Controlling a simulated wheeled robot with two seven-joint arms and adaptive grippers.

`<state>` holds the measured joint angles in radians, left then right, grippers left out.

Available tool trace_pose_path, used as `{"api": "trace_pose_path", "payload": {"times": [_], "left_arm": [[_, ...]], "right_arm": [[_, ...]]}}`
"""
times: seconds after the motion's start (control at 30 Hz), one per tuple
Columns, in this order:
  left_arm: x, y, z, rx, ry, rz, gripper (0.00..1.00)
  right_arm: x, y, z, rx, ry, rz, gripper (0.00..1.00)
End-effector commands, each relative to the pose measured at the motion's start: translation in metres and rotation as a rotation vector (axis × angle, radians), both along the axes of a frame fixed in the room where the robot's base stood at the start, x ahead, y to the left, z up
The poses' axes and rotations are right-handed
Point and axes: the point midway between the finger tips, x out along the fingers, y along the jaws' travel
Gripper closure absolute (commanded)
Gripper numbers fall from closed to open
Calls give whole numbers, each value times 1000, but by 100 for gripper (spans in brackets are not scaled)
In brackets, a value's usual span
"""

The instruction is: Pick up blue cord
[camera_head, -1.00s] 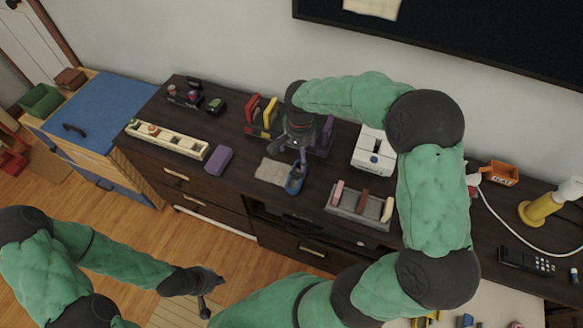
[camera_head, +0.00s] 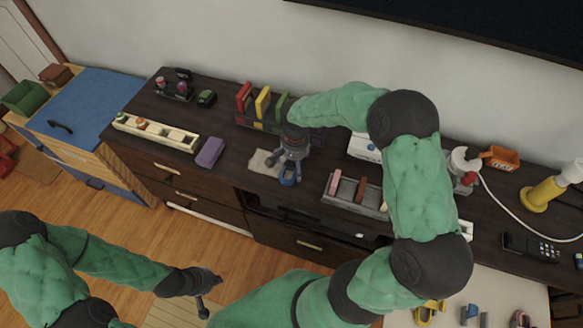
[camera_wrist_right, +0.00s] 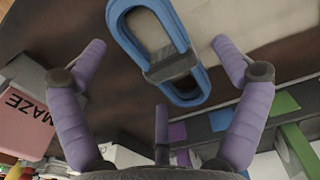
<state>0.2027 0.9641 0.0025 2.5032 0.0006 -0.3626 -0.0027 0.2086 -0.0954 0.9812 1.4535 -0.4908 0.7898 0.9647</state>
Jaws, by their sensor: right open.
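The blue cord (camera_head: 289,178) is a looped bundle with a grey band around its middle. It lies on the dark cabinet top near the front edge, beside a beige cloth. My right gripper (camera_head: 289,174) is over the cord and partly covers it in the head view. In the right wrist view the cord (camera_wrist_right: 185,85) lies between and beyond the open purple fingers (camera_wrist_right: 159,44), and I see no finger closed on it. My left gripper (camera_head: 205,295) hangs low over the floor, away from the cabinet; its finger opening is unclear.
The beige cloth (camera_head: 264,163) lies left of the cord, with a purple block (camera_head: 210,152) further left. A grey divided tray (camera_head: 340,200) stands to the right. A rack with coloured panels (camera_head: 262,105) is behind. A white cable (camera_head: 510,208) runs at the right.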

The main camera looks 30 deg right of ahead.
Motion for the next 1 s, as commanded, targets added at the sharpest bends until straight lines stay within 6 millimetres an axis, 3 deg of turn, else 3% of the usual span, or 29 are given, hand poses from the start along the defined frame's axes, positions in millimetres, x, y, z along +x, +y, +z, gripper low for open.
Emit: {"api": "trace_pose_path", "payload": {"times": [0.13,0.17,0.37,0.77,1.0], "left_arm": [[0,0,1,0,0,0,100],[0,0,1,0,0,0,100],[0,0,1,0,0,0,100],[0,0,2,0,0,0,100],[0,0,15,0,0,0,100]], "right_arm": [[0,0,1,-1,-1,0,3],[0,0,1,-1,-1,0,8],[0,0,1,0,0,0,64],[0,0,3,0,1,0,65],[0,0,23,-1,-1,0,65]]}}
